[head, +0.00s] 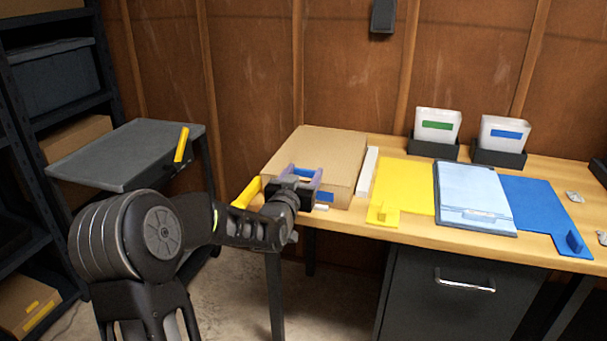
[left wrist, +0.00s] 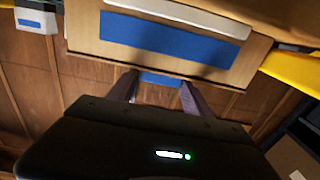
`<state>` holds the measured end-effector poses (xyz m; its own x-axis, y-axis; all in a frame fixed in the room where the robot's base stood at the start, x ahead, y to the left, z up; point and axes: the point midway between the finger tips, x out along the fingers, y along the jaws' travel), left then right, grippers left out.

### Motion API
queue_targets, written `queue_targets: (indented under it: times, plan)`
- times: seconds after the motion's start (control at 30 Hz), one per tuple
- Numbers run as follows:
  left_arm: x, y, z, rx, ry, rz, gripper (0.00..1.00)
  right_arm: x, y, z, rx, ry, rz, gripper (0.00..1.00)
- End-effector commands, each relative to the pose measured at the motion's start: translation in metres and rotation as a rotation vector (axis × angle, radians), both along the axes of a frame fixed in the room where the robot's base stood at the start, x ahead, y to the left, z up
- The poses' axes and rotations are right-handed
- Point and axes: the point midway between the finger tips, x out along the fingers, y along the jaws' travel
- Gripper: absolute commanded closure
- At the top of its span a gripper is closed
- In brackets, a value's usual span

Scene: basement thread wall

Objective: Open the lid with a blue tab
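A tan cardboard box (head: 322,150) stands at the left end of the wooden table. A blue label (left wrist: 170,38) is on its front face, and a corner of that label shows in the head view (head: 322,195). A small blue tab (left wrist: 160,79) shows between my left fingertips; it also shows in the head view (head: 303,172). My left gripper (head: 303,175) is at the box's front, its two purple-grey fingers apart on either side of the tab. I cannot tell whether they touch it. My right gripper is not in view.
A white bar (head: 367,172), a yellow mat (head: 405,185), a light-blue folder (head: 475,195) and a blue mat (head: 530,200) with an upright tab lie to the right. White bins (head: 437,124) stand behind. A grey bench (head: 125,155) is at left. A yellow piece (head: 246,192) sits beside the box.

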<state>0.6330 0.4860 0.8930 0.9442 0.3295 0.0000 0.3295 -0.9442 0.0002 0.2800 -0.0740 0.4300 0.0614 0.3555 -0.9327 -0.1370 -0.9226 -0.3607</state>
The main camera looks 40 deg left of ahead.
Motion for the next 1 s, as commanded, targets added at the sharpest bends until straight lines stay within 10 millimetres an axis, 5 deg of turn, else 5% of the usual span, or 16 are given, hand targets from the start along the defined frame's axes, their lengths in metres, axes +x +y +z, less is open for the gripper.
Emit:
queue_targets:
  times: [0.7, 1.0]
  plan:
    - [-0.0002, -0.0002, 0.0000, 0.000, 0.000, 0.000, 1.00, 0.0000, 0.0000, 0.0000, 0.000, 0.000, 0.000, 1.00]
    - [-0.0002, -0.0002, 0.0006, 0.000, 0.001, 0.000, 1.00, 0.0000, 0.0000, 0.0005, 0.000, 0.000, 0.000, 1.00]
